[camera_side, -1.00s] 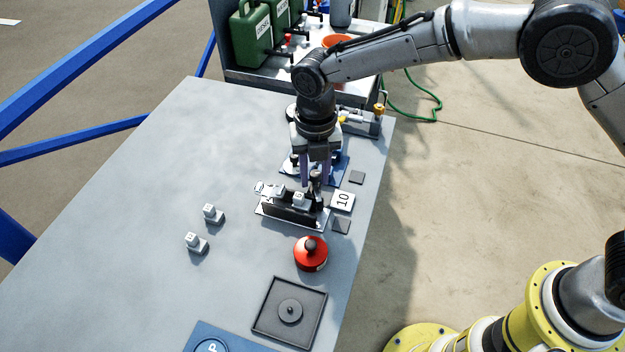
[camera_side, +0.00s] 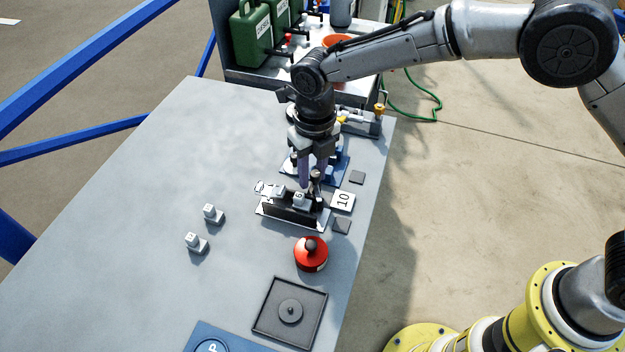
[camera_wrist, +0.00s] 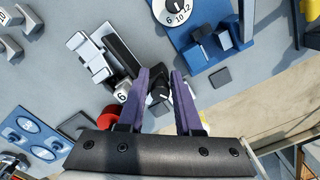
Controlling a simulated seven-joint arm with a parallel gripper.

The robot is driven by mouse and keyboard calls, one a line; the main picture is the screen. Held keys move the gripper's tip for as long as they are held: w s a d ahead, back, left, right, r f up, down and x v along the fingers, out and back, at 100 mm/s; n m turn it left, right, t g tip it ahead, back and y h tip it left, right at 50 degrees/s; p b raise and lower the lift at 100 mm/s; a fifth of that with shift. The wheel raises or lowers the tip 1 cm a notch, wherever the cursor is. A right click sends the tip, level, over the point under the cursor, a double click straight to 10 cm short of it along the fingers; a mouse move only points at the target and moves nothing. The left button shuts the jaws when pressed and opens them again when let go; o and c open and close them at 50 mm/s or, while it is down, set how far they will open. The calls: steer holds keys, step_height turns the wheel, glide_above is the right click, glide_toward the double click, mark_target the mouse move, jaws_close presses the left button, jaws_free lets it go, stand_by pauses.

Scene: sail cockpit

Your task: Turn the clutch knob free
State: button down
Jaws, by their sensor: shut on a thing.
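The dark clutch knob (camera_wrist: 158,91) with a pale line on it stands between my two purple fingers in the wrist view. In the side view the knob (camera_side: 316,176) shows only in part at the end of the black block (camera_side: 289,212). My gripper (camera_side: 311,183) points down over that end and is shut on the knob; it also shows in the wrist view (camera_wrist: 166,76). The knob's lower part is hidden by the fingers.
A red round body with a black knob (camera_side: 310,254) stands in front. A blue dial unit (camera_wrist: 205,35) is close behind. The table's left side is mostly clear, except for two small grey blocks (camera_side: 196,244).

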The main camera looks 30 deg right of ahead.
mark_target(316, 173)
steer(key=n, duration=0.2)
steer(key=s+n, duration=0.1)
steer(key=n, duration=0.1)
steer(key=shift+g, duration=0.3)
steer(key=c, duration=1)
jaws_free()
steer(key=shift+w+d+r, duration=0.1)
steer(key=shift+r, duration=3.4)
